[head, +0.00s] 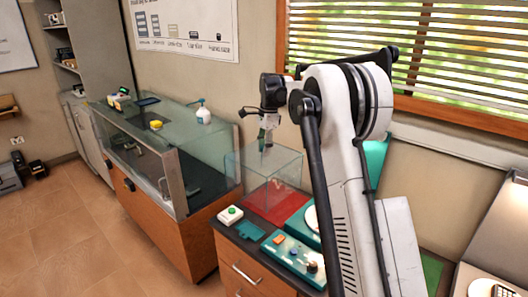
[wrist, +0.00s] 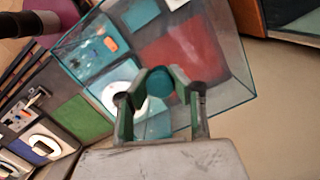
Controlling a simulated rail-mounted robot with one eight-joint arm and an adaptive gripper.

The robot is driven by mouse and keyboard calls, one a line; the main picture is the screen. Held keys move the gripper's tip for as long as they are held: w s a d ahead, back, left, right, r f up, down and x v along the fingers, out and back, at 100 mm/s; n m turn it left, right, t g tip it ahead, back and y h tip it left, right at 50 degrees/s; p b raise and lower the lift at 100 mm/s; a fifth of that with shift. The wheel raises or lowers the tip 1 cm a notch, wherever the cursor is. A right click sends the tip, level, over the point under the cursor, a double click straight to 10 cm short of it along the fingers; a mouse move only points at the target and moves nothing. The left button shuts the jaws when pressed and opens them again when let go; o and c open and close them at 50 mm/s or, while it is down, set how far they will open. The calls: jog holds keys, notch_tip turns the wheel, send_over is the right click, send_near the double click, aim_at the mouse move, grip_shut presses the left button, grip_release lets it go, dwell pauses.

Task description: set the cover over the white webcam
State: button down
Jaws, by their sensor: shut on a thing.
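The cover is a clear, box-shaped case with teal-tinted edges (head: 262,165) and a round teal knob on top; it also fills much of the wrist view (wrist: 222,88). My gripper (head: 265,143) is above it in the head view. In the wrist view my gripper (wrist: 161,88) is shut on the teal knob (wrist: 160,82), with a finger on each side. Through the clear walls I see a red mat (wrist: 185,55). I cannot tell whether the cover touches the counter. I cannot clearly make out the white webcam.
A white disc (head: 312,217) lies beside the red mat (head: 277,207). A white box with a green button (head: 230,213) and a teal panel with small parts (head: 292,254) are in front. A glass display case (head: 150,148) stands left. A blind-covered window is behind.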

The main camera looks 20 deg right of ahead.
jog(key=shift+r+p, duration=0.8)
jog(key=shift+r, duration=1.1)
